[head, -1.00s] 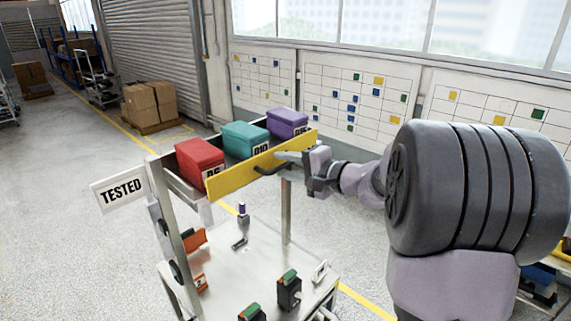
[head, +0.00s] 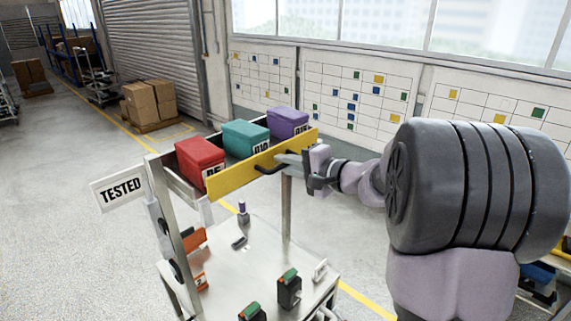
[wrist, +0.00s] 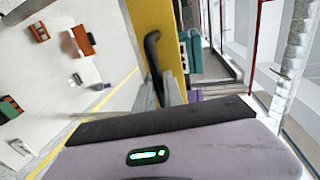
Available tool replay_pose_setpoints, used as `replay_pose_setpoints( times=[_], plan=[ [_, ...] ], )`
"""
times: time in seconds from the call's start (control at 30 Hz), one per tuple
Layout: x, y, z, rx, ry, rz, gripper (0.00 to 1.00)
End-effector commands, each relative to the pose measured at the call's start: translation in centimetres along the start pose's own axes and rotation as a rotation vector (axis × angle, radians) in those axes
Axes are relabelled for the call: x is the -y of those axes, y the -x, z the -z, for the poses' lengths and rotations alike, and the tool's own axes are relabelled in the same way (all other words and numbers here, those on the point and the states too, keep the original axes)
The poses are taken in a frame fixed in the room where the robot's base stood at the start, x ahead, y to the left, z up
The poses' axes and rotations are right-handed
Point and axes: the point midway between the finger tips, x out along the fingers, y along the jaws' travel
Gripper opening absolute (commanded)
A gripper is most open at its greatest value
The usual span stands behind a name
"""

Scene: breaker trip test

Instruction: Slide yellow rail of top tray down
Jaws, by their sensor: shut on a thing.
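The yellow rail (head: 232,175) runs along the front of the top tray (head: 172,183) and has a black handle (head: 268,168). The rail stands across the lower part of the red, teal and purple bins. My gripper (head: 284,160) is at the right half of the rail, shut on the black handle. In the wrist view the handle (wrist: 152,52) runs down between my fingers (wrist: 160,95), beside the yellow rail (wrist: 172,35). The exact finger contact is partly hidden.
The red bin (head: 200,155), teal bin (head: 245,138) and purple bin (head: 287,121) sit in the tray. A TESTED sign (head: 121,189) is at the left. Below, a lower shelf (head: 265,262) carries breakers (head: 289,288) and small parts.

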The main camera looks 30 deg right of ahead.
Motion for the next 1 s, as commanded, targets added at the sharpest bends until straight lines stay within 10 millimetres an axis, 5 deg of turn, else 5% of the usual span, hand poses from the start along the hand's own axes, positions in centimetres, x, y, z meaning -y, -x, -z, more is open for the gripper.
replay_pose_setpoints(
  times=[0.7, 1.0],
  plan=[
    [-0.1, 0.0, 0.0, 0.0, 0.0, -0.001, 0.0],
    [-4.6, -0.9, 0.0, 0.0, 0.001, -0.001, 0.0]
  ],
)
